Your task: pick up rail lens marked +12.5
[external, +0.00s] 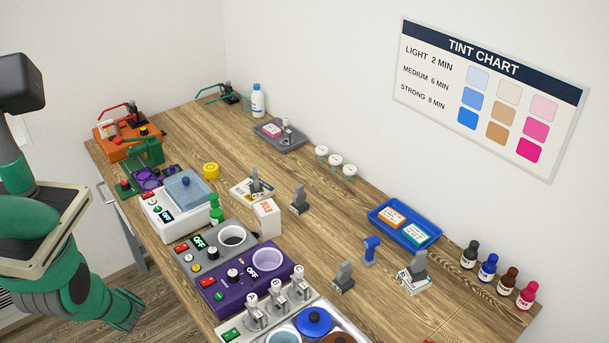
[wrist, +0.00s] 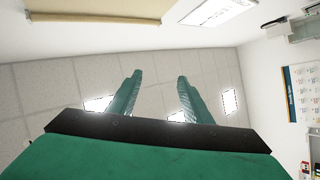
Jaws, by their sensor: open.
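I cannot make out a rail lens marked +12.5 in either view; no such marking is readable. Small grey upright pieces stand on the wooden table (external: 330,235) in the external view: one by the white carton (external: 298,201), one near the front (external: 344,277), and others on printed cards (external: 256,187). I cannot tell whether any is a lens. My gripper (wrist: 157,76) shows in the wrist view with two green fingers apart, open and empty, against ceiling tiles. My arm is at the left of the external view, beside the table; I cannot pick out the fingertips there.
A blue tray (external: 432,231) holds two packs. Dark, blue, brown and red bottles (external: 507,280) line the right edge. A white tank (external: 172,217), a grey heater (external: 206,254) and a purple heater (external: 245,289) crowd the near side. A grey tray (external: 294,145) lies by the wall.

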